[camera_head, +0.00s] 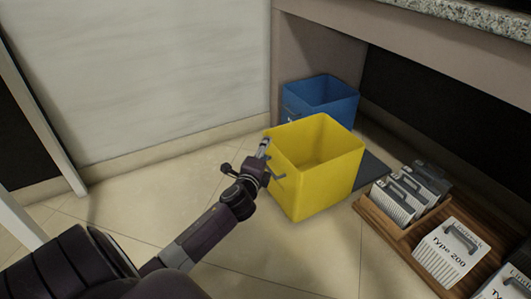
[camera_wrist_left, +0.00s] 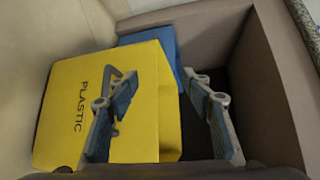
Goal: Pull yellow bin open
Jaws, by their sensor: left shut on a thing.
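The yellow bin (camera_head: 325,175) stands on the floor, open at the top and empty as far as I see. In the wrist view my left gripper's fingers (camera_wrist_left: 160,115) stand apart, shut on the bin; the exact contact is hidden. My right gripper is in neither view.
A blue bin (camera_head: 330,100) stands behind the yellow bin, under the counter (camera_head: 470,25). A wooden tray (camera_head: 408,235) with grey-handled boxes (camera_head: 452,255) is at the right. A wall is at the back left. The tiled floor (camera_head: 285,255) in front is clear.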

